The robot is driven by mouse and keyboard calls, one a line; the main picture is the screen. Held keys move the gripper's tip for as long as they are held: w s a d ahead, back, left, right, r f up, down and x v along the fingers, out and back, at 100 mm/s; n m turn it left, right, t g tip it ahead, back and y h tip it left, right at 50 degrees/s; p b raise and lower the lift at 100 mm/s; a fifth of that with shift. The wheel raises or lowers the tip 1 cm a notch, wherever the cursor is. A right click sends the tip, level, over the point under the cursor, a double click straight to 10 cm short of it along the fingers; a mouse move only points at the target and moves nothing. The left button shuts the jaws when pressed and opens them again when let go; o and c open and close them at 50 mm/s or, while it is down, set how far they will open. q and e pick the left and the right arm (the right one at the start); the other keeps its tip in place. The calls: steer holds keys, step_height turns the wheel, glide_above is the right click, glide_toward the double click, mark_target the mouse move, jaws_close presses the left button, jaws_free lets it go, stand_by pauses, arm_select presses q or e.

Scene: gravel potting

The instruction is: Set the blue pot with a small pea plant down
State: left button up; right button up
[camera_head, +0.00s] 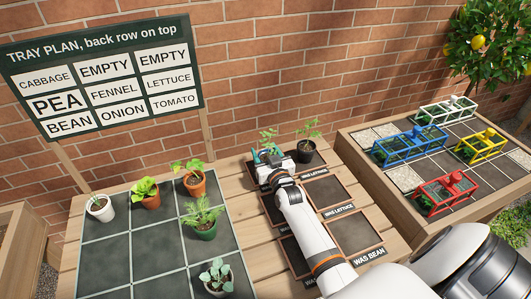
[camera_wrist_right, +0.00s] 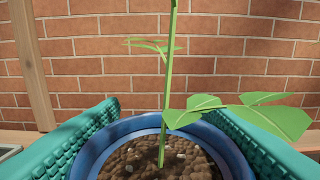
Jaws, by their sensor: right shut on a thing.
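My right gripper (camera_head: 268,161) is over the back of the brown-framed squares on the table. It is shut on the blue pot, whose rim (camera_wrist_right: 88,150) sits between teal finger pads in the right wrist view. Brown soil and an upright pea stem (camera_wrist_right: 166,95) show in it. In the head view the pea plant (camera_head: 268,139) rises behind the gripper, which mostly hides the pot. I cannot tell whether the pot touches the surface. The dark gridded tray (camera_head: 130,250) is at left. My left gripper is not in view.
A black pot with a seedling (camera_head: 304,152) stands close right of the gripper. The tray holds several potted plants, including a dark green pot (camera_head: 204,231); some cells are bare. The plan board (camera_head: 100,75) stands behind. A raised bed with coloured frames (camera_head: 410,147) is at right.

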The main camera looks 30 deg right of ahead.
steer(key=o, duration=1)
steer(key=shift+o, duration=0.2)
steer(key=v, duration=1.2)
